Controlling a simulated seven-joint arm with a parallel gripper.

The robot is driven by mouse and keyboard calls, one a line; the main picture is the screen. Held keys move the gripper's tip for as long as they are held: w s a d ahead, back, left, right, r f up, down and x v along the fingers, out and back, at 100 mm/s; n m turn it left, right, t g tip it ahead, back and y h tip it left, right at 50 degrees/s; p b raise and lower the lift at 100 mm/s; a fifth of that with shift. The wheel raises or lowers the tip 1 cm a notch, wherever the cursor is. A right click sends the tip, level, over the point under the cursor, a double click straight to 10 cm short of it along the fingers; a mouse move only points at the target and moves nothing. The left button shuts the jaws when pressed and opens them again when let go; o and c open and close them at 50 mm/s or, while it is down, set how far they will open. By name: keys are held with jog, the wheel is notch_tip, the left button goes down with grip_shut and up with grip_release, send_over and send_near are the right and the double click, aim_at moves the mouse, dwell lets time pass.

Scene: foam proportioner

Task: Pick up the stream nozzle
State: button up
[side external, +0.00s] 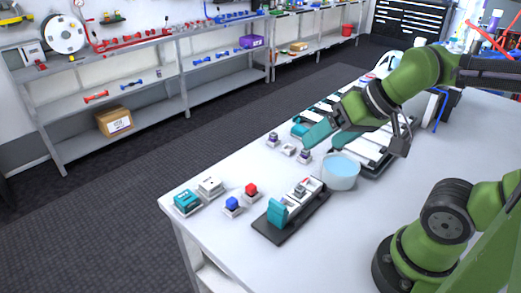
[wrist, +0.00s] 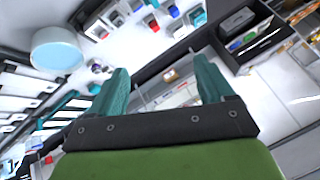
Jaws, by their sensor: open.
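I cannot tell for sure which thing is the stream nozzle. Several small dark-topped pieces on white bases stand on the white table in the side view, one at the left (side external: 272,139), a pale one in the middle (side external: 289,150) and one at the right (side external: 304,157). My gripper (wrist: 161,75) has teal fingers, spread apart with nothing between them in the wrist view.
A light blue round container (side external: 341,173) stands beside a dark rack with white strips (side external: 372,152). A black tray (side external: 276,231) holds a teal block and small parts. A red-topped piece (side external: 251,190), a blue-topped piece (side external: 232,205) and a teal box (side external: 187,203) stand near the left corner.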

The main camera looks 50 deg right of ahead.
jog(key=w+f+g, duration=0.1)
jog(key=f, duration=0.1)
jog(key=n+g+h, duration=0.2)
jog(key=n+g, duration=0.2)
jog(key=g, duration=0.2)
send_over(210, 182)
notch_tip(210, 182, down, 4)
jog(key=f, duration=1)
jog(key=shift+s+a, duration=0.15)
jog(key=shift+a, duration=0.1)
jog(key=shift+w+d+f, duration=0.15)
jog(key=shift+f, duration=1.5)
jog(key=shift+w+d+f, duration=0.1)
jog(key=shift+f, duration=1.5)
jog(key=c, duration=1.1)
